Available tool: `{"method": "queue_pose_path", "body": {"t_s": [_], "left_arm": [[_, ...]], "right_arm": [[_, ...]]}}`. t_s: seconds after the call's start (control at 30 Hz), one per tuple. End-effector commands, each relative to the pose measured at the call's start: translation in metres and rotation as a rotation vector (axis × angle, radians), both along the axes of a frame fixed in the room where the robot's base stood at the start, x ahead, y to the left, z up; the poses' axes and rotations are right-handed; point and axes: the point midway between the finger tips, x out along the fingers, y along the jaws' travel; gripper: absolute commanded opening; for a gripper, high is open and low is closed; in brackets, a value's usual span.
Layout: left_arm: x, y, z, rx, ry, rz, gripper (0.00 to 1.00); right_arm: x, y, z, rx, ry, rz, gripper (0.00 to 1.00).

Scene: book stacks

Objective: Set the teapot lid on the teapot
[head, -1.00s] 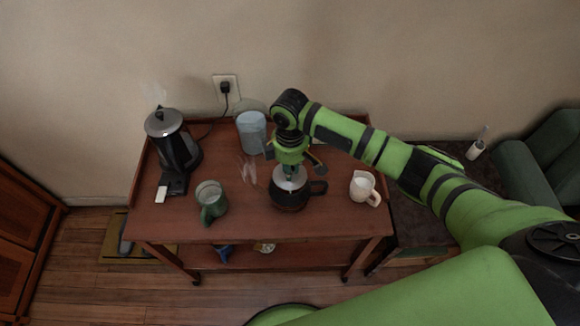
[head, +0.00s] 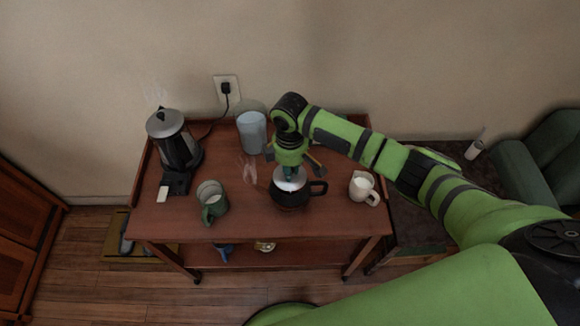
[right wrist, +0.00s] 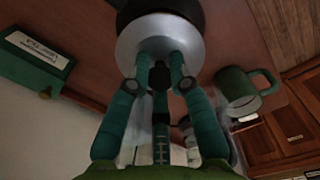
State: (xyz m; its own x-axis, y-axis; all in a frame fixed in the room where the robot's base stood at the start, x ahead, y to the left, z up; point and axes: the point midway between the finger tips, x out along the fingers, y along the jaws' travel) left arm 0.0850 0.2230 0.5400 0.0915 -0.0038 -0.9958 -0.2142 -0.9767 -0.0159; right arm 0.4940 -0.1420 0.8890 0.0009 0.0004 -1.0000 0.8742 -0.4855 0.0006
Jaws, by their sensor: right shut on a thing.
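The teapot (head: 291,199) is a dark pot with a black handle on its right, standing on the wooden trolley. The silver teapot lid (head: 290,182) is at the top of the pot, under my right gripper (head: 289,174). In the right wrist view the round lid (right wrist: 135,50) covers most of the dark teapot (right wrist: 185,8). There my right gripper's teal fingers (right wrist: 160,75) are shut on the lid's knob, which they mostly hide. Whether the lid rests fully on the rim I cannot tell. My left gripper is not in view.
The wooden trolley (head: 240,222) also holds a steaming kettle (head: 176,142) at left, a green mug (head: 212,203), a pale canister (head: 251,132) behind, and a white jug (head: 363,187) right of the teapot. A green box (right wrist: 35,68) shows in the right wrist view.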

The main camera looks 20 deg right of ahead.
Motion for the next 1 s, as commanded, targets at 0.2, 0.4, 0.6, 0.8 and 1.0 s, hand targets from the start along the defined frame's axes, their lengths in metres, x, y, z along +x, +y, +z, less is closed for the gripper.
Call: {"method": "queue_pose_path", "body": {"t_s": [0.2, 0.4, 0.6, 0.8, 1.0], "left_arm": [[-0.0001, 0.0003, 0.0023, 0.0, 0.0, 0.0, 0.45], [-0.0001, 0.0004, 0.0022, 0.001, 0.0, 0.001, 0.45], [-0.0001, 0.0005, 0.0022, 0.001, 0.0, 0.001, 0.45], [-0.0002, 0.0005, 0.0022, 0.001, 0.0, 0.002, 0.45], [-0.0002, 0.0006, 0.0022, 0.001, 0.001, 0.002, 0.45]], "right_arm": [[-0.0002, 0.0003, -0.0005, 0.0, 0.0, 0.001, 0.0], [0.0, 0.0004, -0.0004, 0.0, 0.0, 0.001, 0.0], [-0.0002, 0.0005, -0.0021, 0.0, 0.001, 0.001, 0.0], [-0.0001, 0.0007, -0.0074, 0.001, 0.0, 0.001, 0.0], [0.0002, 0.0006, -0.0091, 0.001, 0.0, 0.001, 0.0]]}}
